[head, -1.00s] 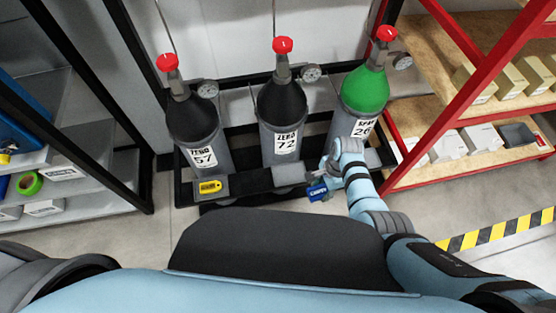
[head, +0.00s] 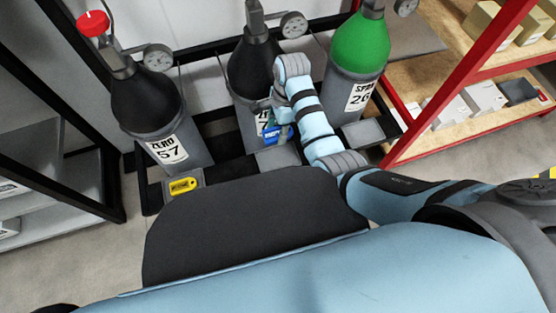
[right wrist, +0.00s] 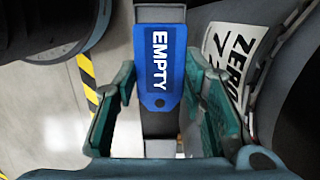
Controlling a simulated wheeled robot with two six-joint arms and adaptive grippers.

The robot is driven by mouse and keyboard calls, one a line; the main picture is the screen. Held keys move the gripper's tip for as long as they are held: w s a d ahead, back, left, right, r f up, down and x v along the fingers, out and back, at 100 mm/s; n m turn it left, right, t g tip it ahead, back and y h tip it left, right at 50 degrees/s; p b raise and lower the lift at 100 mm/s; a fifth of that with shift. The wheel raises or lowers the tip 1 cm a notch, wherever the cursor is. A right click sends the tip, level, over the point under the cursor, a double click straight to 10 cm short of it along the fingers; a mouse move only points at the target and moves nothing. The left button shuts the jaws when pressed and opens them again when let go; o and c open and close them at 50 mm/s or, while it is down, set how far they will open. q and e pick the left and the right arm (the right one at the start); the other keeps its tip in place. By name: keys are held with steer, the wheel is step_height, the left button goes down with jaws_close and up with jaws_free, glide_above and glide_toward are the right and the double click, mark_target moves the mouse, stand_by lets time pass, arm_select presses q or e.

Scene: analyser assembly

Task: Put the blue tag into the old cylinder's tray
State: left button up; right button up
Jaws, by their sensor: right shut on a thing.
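The blue tag (head: 277,136), marked EMPTY in the right wrist view (right wrist: 160,60), is held by its holed end in my right gripper (head: 274,118). That gripper is shut on it, with a finger on each side in the right wrist view (right wrist: 160,88). The tag is in front of the middle black cylinder (head: 256,70), over the back of the grey middle tray (head: 275,160); its height above it is unclear. My arm hides part of that cylinder's label. A yellow tag (head: 183,185) lies in the left tray (head: 157,192). My left gripper is out of view.
The black ZERO 57 cylinder (head: 147,105) stands left and the green-topped cylinder (head: 360,50) right, with an empty-looking right tray (head: 363,133). Gauges (head: 293,25) stick out beside the necks. A red-framed shelf (head: 460,85) stands right, a black-framed shelf (head: 60,130) left.

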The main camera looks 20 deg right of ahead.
steer(key=b, duration=0.3)
glide_above(278, 159)
step_height(278, 159, down, 8)
step_height(278, 159, down, 3)
steer(key=shift+w+d+r+b, duration=0.1)
steer(key=shift+d+b, duration=0.05)
steer(key=shift+b, duration=0.85)
step_height(278, 159, down, 4)
steer(key=b, duration=0.2)
steer(key=shift+b, duration=0.3)
steer(key=shift+f, duration=0.25)
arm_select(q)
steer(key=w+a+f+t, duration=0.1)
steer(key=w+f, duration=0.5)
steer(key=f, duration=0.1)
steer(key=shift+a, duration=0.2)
arm_select(e)
steer(key=shift+r, duration=0.15)
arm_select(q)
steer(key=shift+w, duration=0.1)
arm_select(e)
steer(key=o, duration=0.7)
steer(key=shift+o, duration=0.6)
